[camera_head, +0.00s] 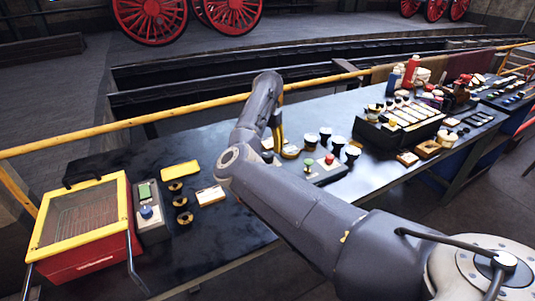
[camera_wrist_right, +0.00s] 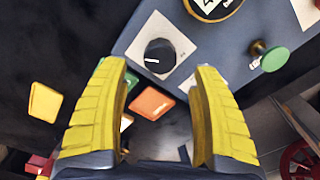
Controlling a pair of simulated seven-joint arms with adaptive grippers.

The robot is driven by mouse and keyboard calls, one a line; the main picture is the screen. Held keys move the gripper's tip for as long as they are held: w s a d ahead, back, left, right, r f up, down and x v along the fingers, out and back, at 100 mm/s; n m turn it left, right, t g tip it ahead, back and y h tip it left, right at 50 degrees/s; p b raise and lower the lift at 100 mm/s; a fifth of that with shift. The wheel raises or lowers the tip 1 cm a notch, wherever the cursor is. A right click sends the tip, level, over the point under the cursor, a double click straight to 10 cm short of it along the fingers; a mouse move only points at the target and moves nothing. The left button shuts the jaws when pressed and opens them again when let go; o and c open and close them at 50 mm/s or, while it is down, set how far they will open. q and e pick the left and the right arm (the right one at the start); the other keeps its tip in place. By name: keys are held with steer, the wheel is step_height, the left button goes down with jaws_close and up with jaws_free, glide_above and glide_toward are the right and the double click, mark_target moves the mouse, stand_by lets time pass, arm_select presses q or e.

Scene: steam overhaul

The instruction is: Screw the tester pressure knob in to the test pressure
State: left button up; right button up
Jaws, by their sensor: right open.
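A black round knob (camera_wrist_right: 160,56) with a white pointer line sits on a white square plate of a grey panel in the right wrist view. Which knob is the tester's pressure knob is not certain from the frames. My right gripper (camera_wrist_right: 160,100) has its yellow fingers spread apart, with nothing between them, and the knob shows just beyond the fingertips. In the head view the right gripper (camera_head: 277,132) hangs over the grey panel (camera_head: 328,176), and my arm hides part of that panel. My left gripper is not in view.
A green mushroom button (camera_wrist_right: 272,58) and part of a round dial (camera_wrist_right: 214,5) are on the panel near the knob. A yellow rail (camera_head: 190,111) runs behind the table.

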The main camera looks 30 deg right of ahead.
mark_target(268, 155)
steer(key=shift+r, duration=2.85)
